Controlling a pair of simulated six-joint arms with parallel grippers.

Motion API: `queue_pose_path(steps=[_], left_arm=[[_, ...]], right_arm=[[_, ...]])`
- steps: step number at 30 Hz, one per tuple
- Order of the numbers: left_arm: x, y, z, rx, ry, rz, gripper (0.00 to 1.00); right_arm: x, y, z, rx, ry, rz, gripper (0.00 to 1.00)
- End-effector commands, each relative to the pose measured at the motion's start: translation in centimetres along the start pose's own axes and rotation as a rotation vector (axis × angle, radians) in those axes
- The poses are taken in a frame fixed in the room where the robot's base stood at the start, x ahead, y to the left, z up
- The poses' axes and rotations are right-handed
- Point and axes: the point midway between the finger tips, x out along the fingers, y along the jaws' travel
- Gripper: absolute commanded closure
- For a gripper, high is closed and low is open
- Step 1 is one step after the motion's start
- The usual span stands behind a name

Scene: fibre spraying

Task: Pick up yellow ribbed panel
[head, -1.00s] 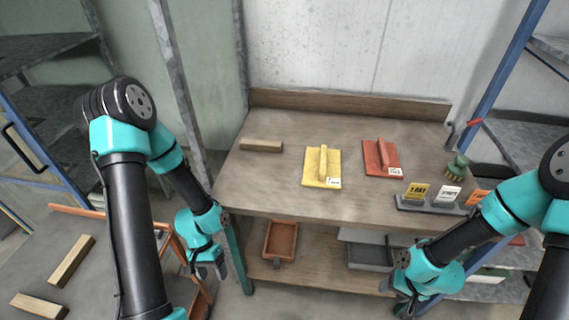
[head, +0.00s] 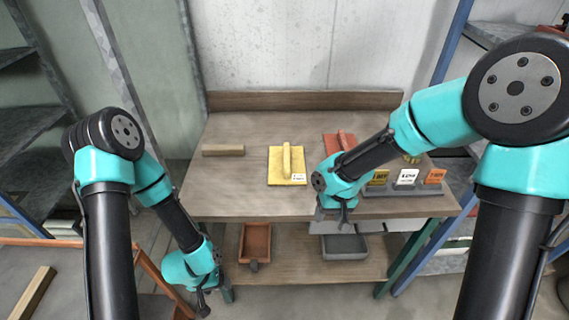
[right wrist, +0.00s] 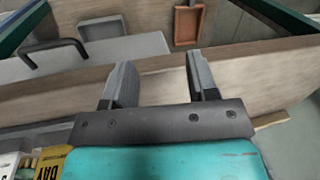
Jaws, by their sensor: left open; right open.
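The yellow ribbed panel (head: 287,168) lies flat on the wooden workbench top, with a raised handle bar along it and a small white label at its lower right corner. My right gripper (head: 343,217) is open and empty at the bench's front edge, to the right of the panel and nearer the camera. In the right wrist view its two fingers (right wrist: 160,80) stand apart with nothing between them. My left gripper (head: 205,303) hangs low at the left, below bench height and away from the panel; it is open.
A red panel (head: 338,141) lies right of the yellow one, partly hidden by my right arm. A wooden block (head: 223,150) lies to the left. A grey holder with labelled cards (head: 406,178) stands at the right. A brown tray (head: 255,243) and grey tray (head: 344,247) sit on the lower shelf.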

Motion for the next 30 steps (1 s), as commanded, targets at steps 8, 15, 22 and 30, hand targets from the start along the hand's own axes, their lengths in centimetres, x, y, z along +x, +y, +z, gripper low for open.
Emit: queue_pose_path(steps=[8,15,22,30], left_arm=[[0.1,0.1,0.0,0.0,0.003,0.0,0.34],[0.0,0.1,0.0,0.0,0.003,0.0,0.34],[0.0,0.1,0.0,0.0,0.002,0.0,0.34],[0.0,0.1,0.0,0.0,0.002,0.0,0.34]], right_arm=[[-2.6,-1.8,-4.9,0.0,0.004,0.049,0.47],[-4.8,-3.4,-10.6,0.022,0.009,0.086,0.47],[-8.2,-5.9,-17.3,0.059,0.014,0.132,0.47],[-12.8,-9.1,-23.3,0.113,0.014,0.179,0.47]])
